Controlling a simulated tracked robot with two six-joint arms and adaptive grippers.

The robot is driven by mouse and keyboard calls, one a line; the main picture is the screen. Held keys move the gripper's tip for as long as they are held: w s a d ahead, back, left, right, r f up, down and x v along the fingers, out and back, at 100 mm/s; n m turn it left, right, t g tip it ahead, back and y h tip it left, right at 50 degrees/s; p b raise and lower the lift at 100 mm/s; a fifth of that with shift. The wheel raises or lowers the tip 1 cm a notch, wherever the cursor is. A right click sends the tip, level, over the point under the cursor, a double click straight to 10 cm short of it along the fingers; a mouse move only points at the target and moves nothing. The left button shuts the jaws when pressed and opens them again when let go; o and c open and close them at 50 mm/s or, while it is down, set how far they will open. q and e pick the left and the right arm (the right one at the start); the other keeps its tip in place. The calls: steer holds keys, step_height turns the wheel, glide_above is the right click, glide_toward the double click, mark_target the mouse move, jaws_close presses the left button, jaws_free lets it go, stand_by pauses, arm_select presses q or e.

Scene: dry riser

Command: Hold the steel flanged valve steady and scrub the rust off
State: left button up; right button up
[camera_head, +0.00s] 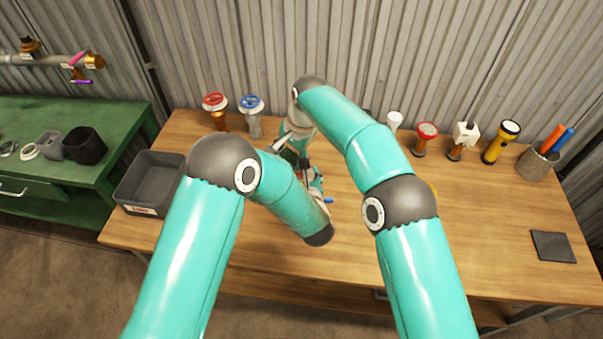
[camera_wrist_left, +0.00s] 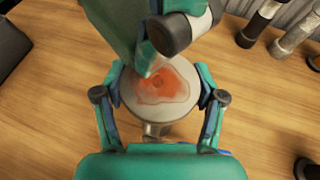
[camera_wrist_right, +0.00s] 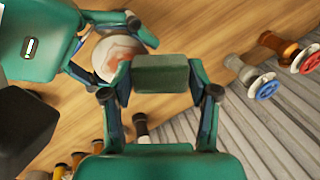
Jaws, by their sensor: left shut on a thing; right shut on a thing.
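The steel flanged valve shows in the left wrist view as a round pale metal flange (camera_wrist_left: 140,112) with an orange-brown rust patch (camera_wrist_left: 168,85) on its face. My left gripper (camera_wrist_left: 160,92) is shut on it, one finger on each side. The valve also shows in the right wrist view (camera_wrist_right: 104,62). My right gripper (camera_wrist_right: 160,78) is shut on a dark grey-green scrubbing block (camera_wrist_right: 160,66). The block appears beside the flange; contact cannot be told. In the head view my arms hide most of the valve and both grippers.
A red-wheel valve (camera_head: 215,101) and a blue-wheel valve (camera_head: 251,104) stand at the back of the table. A grey bin (camera_head: 150,165) is at left. Several items, including a yellow flashlight (camera_head: 500,142) and pen cup (camera_head: 537,163), line the back right. The front right is mostly clear.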

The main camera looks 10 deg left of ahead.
steer(key=shift+f, duration=0.75)
stand_by(0.7)
steer(key=shift+d, duration=0.15)
